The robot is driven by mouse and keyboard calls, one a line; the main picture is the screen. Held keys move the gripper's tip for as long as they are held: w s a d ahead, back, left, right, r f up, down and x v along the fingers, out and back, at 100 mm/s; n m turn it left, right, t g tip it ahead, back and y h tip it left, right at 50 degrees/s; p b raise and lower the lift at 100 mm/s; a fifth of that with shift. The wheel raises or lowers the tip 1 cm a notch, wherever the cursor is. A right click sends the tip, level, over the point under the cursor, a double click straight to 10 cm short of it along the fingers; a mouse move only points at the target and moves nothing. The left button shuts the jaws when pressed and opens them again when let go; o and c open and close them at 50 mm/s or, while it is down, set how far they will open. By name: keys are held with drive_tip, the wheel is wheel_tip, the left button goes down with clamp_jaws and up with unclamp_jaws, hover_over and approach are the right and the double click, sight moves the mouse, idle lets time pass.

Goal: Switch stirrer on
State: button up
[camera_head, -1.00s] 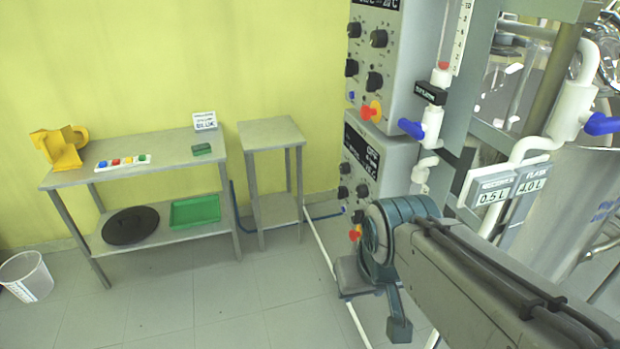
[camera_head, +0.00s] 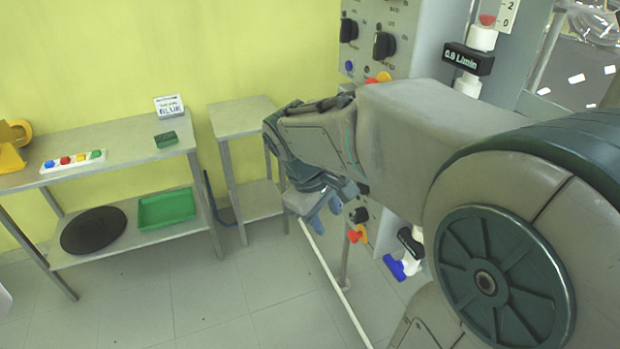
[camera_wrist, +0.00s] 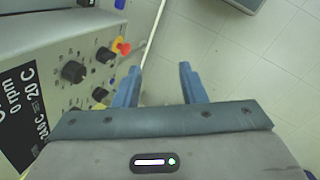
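The grey control panel (camera_head: 369,55) with black knobs stands at the upper right of the head view, partly hidden by my arm. I cannot tell which control belongs to the stirrer. My gripper (camera_head: 328,210) points down in front of the lower panel. In the wrist view, my gripper (camera_wrist: 160,70) is open and empty, its blue fingers apart, to the right of the knobs.
A metal table (camera_head: 120,158) with coloured buttons (camera_head: 73,160) stands on the left, and a small side table (camera_head: 240,115) beside it. Valves with a blue handle (camera_head: 396,267) are right of my gripper. The floor (camera_head: 200,300) in front is clear.

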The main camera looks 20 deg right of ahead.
drive_tip(key=w+d+f+n+g+h+b, duration=0.1)
drive_tip(key=w+d+f+n+h+b, duration=0.1)
drive_tip(key=w+f+n+h+b, duration=0.35)
drive_tip(key=w+d+f+n+g+h+b, duration=0.1)
drive_tip(key=w+d+f+n+h+b, duration=0.15)
drive_tip(key=w+f, duration=0.55)
drive_tip(key=w+a+f+n+t+h+b, duration=0.1)
drive_tip(key=w+a+f+n+h+b, duration=0.15)
drive_tip(key=w, duration=0.35)
drive_tip(key=w+a+f+n+t+h+b, duration=0.1)
drive_tip(key=w+a+n+h+b, duration=0.1)
drive_tip(key=w+a+h+b, duration=0.3)
drive_tip(key=w+d, duration=0.1)
drive_tip(key=d, duration=1.4)
drive_tip(key=shift+w+d+r+y+p, duration=0.2)
drive_tip(key=shift+y+p, duration=0.2)
drive_tip(key=shift+y, duration=0.05)
clamp_jaws()
